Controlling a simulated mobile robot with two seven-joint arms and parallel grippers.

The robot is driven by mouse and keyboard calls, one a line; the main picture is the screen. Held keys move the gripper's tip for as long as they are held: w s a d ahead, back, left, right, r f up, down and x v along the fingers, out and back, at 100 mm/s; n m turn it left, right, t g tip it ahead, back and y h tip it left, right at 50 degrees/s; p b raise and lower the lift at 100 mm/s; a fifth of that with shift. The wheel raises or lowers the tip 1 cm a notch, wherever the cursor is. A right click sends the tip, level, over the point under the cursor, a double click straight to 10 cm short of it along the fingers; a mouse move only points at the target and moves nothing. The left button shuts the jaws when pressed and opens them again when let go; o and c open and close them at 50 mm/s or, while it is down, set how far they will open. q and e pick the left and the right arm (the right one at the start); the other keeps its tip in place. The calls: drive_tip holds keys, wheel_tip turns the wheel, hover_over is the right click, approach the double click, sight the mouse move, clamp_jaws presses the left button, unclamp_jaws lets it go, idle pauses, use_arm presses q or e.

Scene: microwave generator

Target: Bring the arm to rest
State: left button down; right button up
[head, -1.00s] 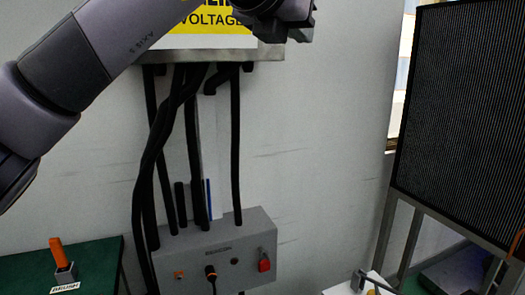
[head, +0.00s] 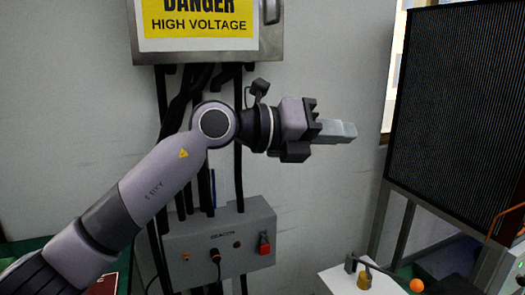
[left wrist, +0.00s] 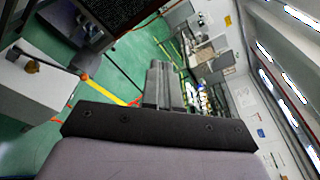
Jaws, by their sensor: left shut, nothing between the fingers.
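My left arm comes in from the lower left in the head view and reaches across the middle. My left gripper (head: 338,131) points to the right, in front of the grey wall. Its fingers are together with nothing between them. In the left wrist view the closed fingers (left wrist: 161,85) stand over the green floor, touching nothing. My right gripper is in neither view.
A grey control box (head: 218,243) with black cables is on the wall behind my arm, below a high-voltage cabinet (head: 205,45). A dark ribbed panel (head: 460,105) stands at right. A white stand (head: 345,280) holds a brass padlock-like piece (head: 364,277); an orange ball (head: 416,285) is beside it.

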use_arm(q)
drive_tip(key=s+a+f+n+t+y+p, duration=0.1)
drive_tip(key=a+f+n+t+y, duration=0.45)
drive_tip(key=a+f+n, duration=0.75)
drive_tip(key=s+a+f+n+t+y+p, duration=0.15)
drive_tip(key=a+f+n+t, duration=0.7)
drive_tip(key=f+n, duration=0.85)
drive_tip(key=s+a+f+n+g+y, duration=0.3)
drive_tip(key=s+a+f+n, duration=0.1)
drive_tip(key=s+f, duration=0.5)
drive_tip(key=s+a+f+n+g+y+p, duration=0.1)
drive_tip(key=s+a+f+n+g+y, duration=0.2)
drive_tip(key=s+f, duration=0.7)
drive_tip(key=s+a+n+g, duration=0.1)
drive_tip(key=a+n, duration=0.1)
drive_tip(key=a, duration=0.1)
drive_tip(key=shift+s+a+f+n+g+y, duration=0.2)
drive_tip(key=shift+n+g+y, duration=0.1)
drive_tip(key=shift+y, duration=0.1)
